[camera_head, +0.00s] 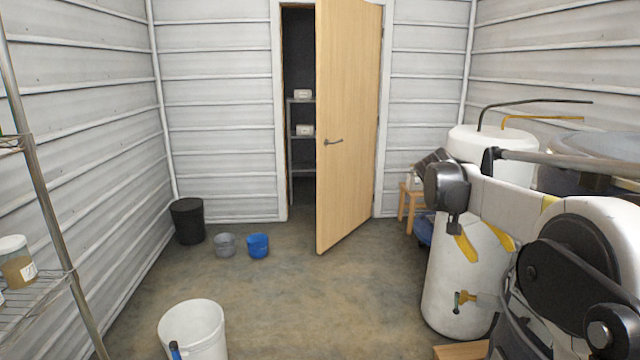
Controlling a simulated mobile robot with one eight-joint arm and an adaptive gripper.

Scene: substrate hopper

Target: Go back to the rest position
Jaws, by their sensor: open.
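My arm reaches into the right side of the head view, with white links and black joints. It is bent, and its forward black joint is in front of the white barrel. I cannot make out my gripper or its fingertips in this view. No held object shows.
A white barrel (455,287) with a tap stands close at the right, near a wooden stool (411,204). A white bucket (192,331) is front left; a black bin (187,222), grey bucket (225,245) and blue bucket (258,245) sit farther back. The wooden door (348,120) is open. The middle floor is clear.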

